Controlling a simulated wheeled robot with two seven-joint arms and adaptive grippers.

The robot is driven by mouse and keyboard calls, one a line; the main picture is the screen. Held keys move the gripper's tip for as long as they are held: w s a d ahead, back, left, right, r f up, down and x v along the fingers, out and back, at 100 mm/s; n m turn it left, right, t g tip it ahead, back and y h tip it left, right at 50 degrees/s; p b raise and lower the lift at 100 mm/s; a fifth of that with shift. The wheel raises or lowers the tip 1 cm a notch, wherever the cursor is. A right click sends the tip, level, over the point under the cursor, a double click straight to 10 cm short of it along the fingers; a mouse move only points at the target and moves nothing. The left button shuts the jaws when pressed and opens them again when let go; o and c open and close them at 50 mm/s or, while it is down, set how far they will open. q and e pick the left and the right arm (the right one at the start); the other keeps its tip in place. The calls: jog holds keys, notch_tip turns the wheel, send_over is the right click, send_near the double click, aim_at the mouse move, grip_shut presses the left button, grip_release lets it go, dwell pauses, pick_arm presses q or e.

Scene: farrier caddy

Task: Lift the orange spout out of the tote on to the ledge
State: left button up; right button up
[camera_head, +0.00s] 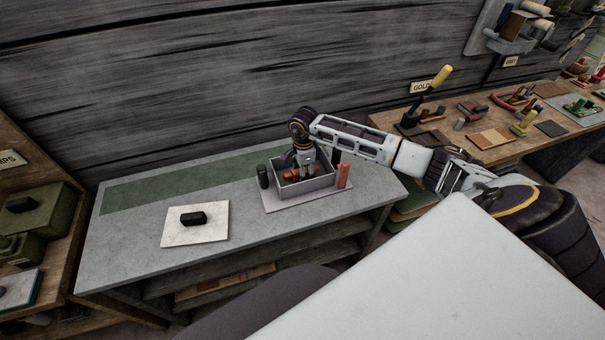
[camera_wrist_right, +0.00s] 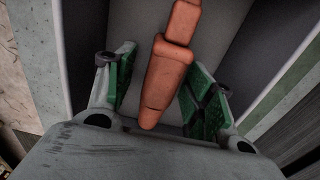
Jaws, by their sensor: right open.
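The grey tote (camera_head: 308,187) stands on the workbench, and orange-red pieces show inside it. One of them, the orange spout (camera_wrist_right: 170,68), shows close up in the right wrist view as a stepped, tapering piece. My right gripper (camera_head: 302,170) points down into the tote. In the wrist view its green-padded fingers (camera_wrist_right: 162,82) are open, one on each side of the spout, with gaps visible. The far end of the spout runs out of the top of that view. A green strip (camera_head: 150,188) runs along the back of the bench; I cannot tell whether it is the ledge. My left gripper is not in view.
A dark green cylinder (camera_head: 262,176) stands left of the tote and an orange upright piece (camera_head: 343,176) stands right of it. A black block (camera_head: 194,218) lies on a white plate (camera_head: 184,236) to the left. The bench between plate and tote is clear.

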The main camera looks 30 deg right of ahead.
grip_shut()
dwell(0.3)
jog(key=shift+r, duration=0.1)
jog(key=shift+r+b, duration=0.75)
jog(key=shift+r, duration=4.2)
jog(key=c, duration=0.8)
grip_release()
grip_shut()
